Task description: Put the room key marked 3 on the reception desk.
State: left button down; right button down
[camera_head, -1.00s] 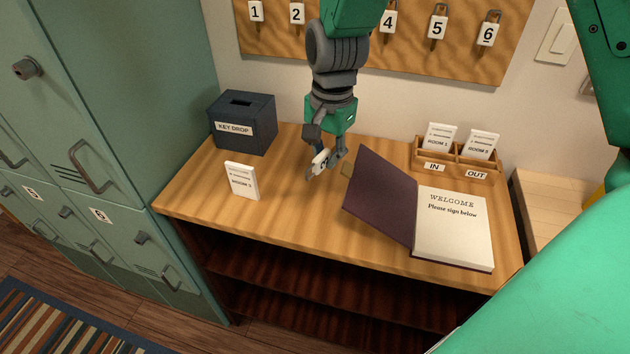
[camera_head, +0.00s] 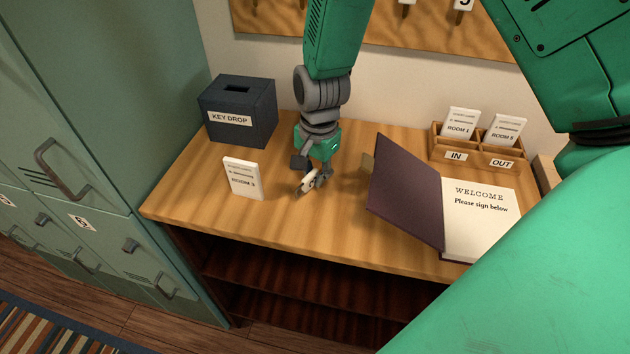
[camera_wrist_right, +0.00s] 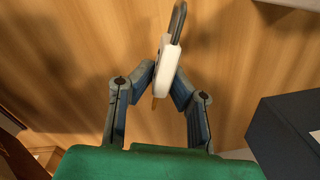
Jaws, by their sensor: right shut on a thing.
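My right gripper (camera_head: 315,183) is over the middle of the wooden reception desk (camera_head: 270,235), pointing down. It is shut on the room key (camera_head: 307,184), which has a white tag. In the right wrist view the white tag of the key (camera_wrist_right: 168,62) is pinched between the fingertips, with a dark metal loop at the top. The number on the tag cannot be read. In the head view the key is close to the desk top; whether it touches cannot be told. My left gripper is not in view.
A white ROOM 3 card (camera_head: 243,179) stands left of the gripper. A dark KEY DROP box (camera_head: 238,112) is behind it. An open guest book (camera_head: 408,195) lies to the right, and an IN/OUT card holder (camera_head: 478,160) stands at the back right. The desk's front middle is clear.

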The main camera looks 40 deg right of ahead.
aim_at(315, 173)
jog(key=shift+s+a+f, duration=0.1)
jog(key=shift+a+f, duration=0.1)
jog(key=shift+f, duration=0.4)
jog(key=shift+s+a+f, duration=0.1)
jog(key=shift+a+f, duration=0.05)
jog(key=shift+f, duration=0.4)
jog(key=shift+w+a+f, duration=0.1)
jog(key=shift+w+a, duration=0.1)
jog(key=shift+a, duration=0.05)
jog(key=c, duration=1.6)
grip_release()
jog(key=shift+s+d+f, duration=0.1)
jog(key=shift+d, duration=0.2)
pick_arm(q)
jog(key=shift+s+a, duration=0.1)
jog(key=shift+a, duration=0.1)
pick_arm(e)
jog(key=shift+d, duration=0.1)
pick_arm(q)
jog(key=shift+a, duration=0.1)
pick_arm(e)
jog(key=shift+r, duration=0.3)
jog(key=r, duration=1.1)
jog(key=shift+s+r, duration=0.2)
jog(key=shift+r, duration=0.1)
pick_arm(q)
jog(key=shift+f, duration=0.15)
